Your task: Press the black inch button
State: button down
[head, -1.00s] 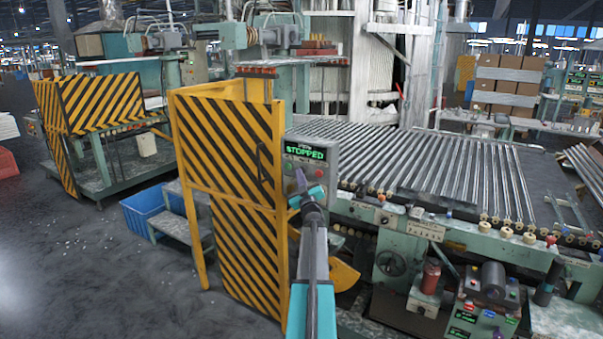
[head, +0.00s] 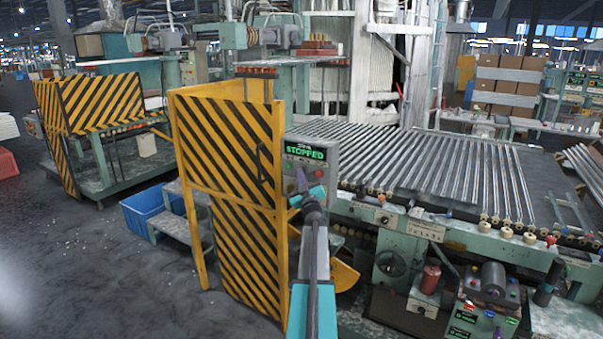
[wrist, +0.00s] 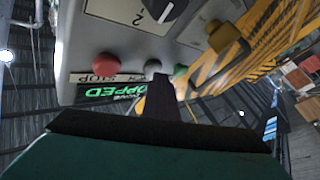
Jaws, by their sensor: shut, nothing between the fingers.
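The grey control panel (head: 323,157) has a green "STOPPED" display and stands at the right edge of the striped gate. In the wrist view the panel (wrist: 75,35) appears upside down, with a red button (wrist: 106,62) on the left and a green button (wrist: 180,71) on the right. Between them is a small dark button (wrist: 152,66), likely the black inch button, partly hidden by my fingertips. My gripper (wrist: 159,80) is shut and empty, its tips at or just in front of that button; contact cannot be told. In the head view my gripper (head: 302,180) covers the panel's lower part.
A black selector knob (wrist: 172,8) and a dull yellow knob (wrist: 222,36) are on the panel near the buttons. The yellow-black striped gate (head: 235,150) stands close on the left.

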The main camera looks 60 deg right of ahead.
jog(key=shift+d, duration=0.15)
dwell(0.7)
jog(key=shift+a+b, duration=0.55)
jog(key=shift+a, duration=0.35)
jog(key=a+b, duration=0.2)
jog(key=a, duration=0.3)
dwell(0.4)
dwell(0.8)
